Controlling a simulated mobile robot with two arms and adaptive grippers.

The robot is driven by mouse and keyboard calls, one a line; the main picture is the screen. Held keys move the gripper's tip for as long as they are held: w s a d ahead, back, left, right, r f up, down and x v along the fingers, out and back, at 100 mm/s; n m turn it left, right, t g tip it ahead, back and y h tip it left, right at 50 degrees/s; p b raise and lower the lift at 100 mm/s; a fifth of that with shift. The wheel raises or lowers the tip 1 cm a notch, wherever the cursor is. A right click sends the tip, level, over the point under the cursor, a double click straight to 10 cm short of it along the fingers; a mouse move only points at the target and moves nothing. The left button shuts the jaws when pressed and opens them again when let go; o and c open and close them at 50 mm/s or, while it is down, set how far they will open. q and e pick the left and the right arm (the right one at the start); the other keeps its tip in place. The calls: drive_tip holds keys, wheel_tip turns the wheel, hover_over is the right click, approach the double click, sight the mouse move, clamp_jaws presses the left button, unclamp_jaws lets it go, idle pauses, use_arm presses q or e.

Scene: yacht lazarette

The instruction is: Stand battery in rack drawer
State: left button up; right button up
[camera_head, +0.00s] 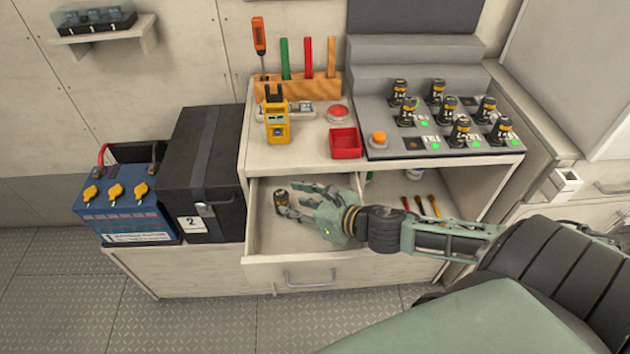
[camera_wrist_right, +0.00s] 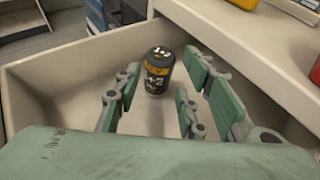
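A dark battery (camera_head: 281,202) with a yellow band stands in the open drawer (camera_head: 287,258), near its left wall. In the right wrist view the battery (camera_wrist_right: 158,72) looks about upright, top up, with its label facing me. My right gripper (camera_head: 303,196) reaches into the drawer from the right, beside the battery. In the right wrist view its fingers (camera_wrist_right: 157,90) are spread, with the battery between and just beyond the tips. I see no clear contact. The gripper is open and empty. My left gripper is not in view.
A charging rack (camera_head: 375,104) on the counter holds several similar batteries by green lights. A red bin (camera_head: 346,143) and a yellow meter (camera_head: 276,122) stand above the drawer. A black case (camera_head: 201,170) and a blue battery box (camera_head: 122,205) stand left. Screwdrivers (camera_head: 420,205) lie right of the drawer.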

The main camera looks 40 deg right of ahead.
drive_tip(key=v, duration=0.6)
drive_tip(key=shift+s, duration=0.2)
drive_tip(key=shift+r, duration=0.2)
